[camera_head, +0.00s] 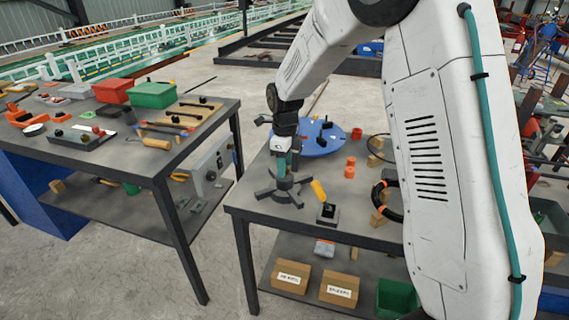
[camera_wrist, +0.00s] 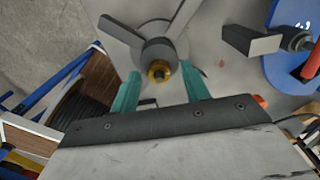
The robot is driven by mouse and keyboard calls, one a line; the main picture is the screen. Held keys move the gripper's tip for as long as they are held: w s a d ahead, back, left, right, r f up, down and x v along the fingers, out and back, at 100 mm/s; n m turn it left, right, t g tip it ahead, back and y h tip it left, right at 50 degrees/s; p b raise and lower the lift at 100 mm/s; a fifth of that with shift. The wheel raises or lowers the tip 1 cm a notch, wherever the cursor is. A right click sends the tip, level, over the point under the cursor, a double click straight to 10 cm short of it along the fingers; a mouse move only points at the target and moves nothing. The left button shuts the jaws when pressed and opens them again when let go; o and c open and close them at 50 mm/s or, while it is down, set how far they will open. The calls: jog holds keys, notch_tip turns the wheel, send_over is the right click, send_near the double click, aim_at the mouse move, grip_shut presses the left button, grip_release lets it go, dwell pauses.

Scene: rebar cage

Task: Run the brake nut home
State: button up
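A brass-coloured nut (camera_wrist: 159,70), which looks like the brake nut, sits on the stud at the centre of a dark grey spoked hub (camera_wrist: 124,33). The hub, with arms spreading out, stands on the near table in the head view (camera_head: 282,195). My gripper (camera_wrist: 164,80) has two teal fingers set apart, one on each side of the nut. I see a gap between each finger and the nut. In the head view my gripper (camera_head: 285,163) is right above the hub, and the nut is hidden there. How far the nut is threaded down cannot be told.
A blue round plate (camera_head: 322,139) lies behind the hub. Orange cups (camera_head: 350,168), a yellow-handled tool (camera_head: 319,190) and a small black block (camera_head: 327,213) are to its right. A tool table (camera_head: 120,150) with red and green bins stands at left, across a gap.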

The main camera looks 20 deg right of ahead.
notch_tip(320, 180, up, 8)
jog(key=shift+f, duration=0.1)
dwell(0.4)
dwell(0.4)
jog(key=shift+s+n, duration=0.15)
jog(key=shift+n, duration=0.85)
jog(key=s+d+r+n, duration=0.1)
jog(key=s+r+n, duration=0.2)
jog(key=s+n, duration=0.4)
jog(key=s+d+r+n+t, duration=0.1)
jog(key=s+r+n, duration=0.2)
jog(key=s+n, duration=0.5)
jog(key=s+d+r+n, duration=0.1)
jog(key=s+r+n, duration=0.3)
jog(key=s, duration=1.9)
jog(key=shift+n, duration=2.2)
jog(key=shift+s, duration=0.1)
